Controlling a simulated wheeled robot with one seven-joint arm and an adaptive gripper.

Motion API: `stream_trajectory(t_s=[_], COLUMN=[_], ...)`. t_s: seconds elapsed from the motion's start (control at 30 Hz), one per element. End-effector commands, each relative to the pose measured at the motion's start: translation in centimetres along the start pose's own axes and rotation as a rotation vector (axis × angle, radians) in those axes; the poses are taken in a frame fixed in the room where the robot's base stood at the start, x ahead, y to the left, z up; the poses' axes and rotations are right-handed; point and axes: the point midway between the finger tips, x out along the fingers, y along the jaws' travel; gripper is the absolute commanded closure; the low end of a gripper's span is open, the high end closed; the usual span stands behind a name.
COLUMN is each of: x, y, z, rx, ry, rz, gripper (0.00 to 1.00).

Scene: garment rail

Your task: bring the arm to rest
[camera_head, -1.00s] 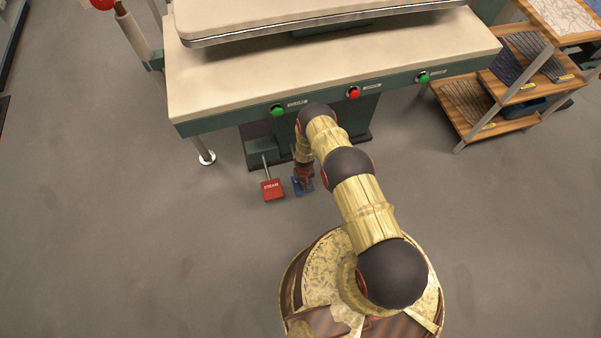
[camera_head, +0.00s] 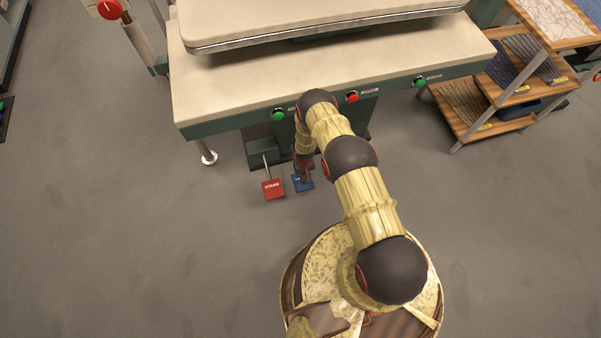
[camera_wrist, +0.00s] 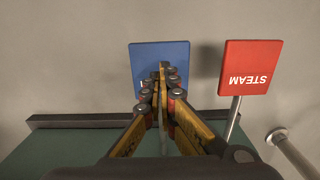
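My arm reaches from my base toward the press and hangs down in front of it. My gripper (camera_head: 304,175) is over the blue pedal (camera_head: 302,184), low near the floor. In the wrist view, the fingers of my gripper (camera_wrist: 163,72) come together at the tips with nothing between them. They overlap the blue pedal (camera_wrist: 143,58) in that view; whether they touch it I cannot tell. The red STEAM pedal (camera_head: 272,189) is beside the blue one, and it also shows in the wrist view (camera_wrist: 250,66).
The press table (camera_head: 330,80) stands ahead, with green and red buttons along its front edge (camera_head: 351,97). A metal leg (camera_head: 207,157) stands at its left. A wooden shelf unit (camera_head: 468,115) with folded cloth is at the right. The floor (camera_head: 130,240) at left is clear.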

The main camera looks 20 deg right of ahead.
Motion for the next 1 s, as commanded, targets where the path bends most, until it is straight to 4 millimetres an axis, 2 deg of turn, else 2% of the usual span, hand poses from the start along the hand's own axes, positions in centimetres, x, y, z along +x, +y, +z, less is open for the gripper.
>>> stream_trajectory(t_s=[0.57, 0.67, 0.87, 0.9, 1.0], x=[0.1, 0.1, -0.3, -1.1, -4.3], y=[0.0, 0.0, 0.0, 0.0, 0.0], z=[0.6, 2.5, 9.4, 10.5, 11.8], rx=[0.000, 0.000, -0.001, -0.001, -0.001], ry=[-0.019, -0.077, -0.235, -0.269, -0.331], rz=[0.000, 0.000, 0.000, 0.001, 0.001], gripper=[1.00, 1.00, 1.00, 1.00, 1.00])
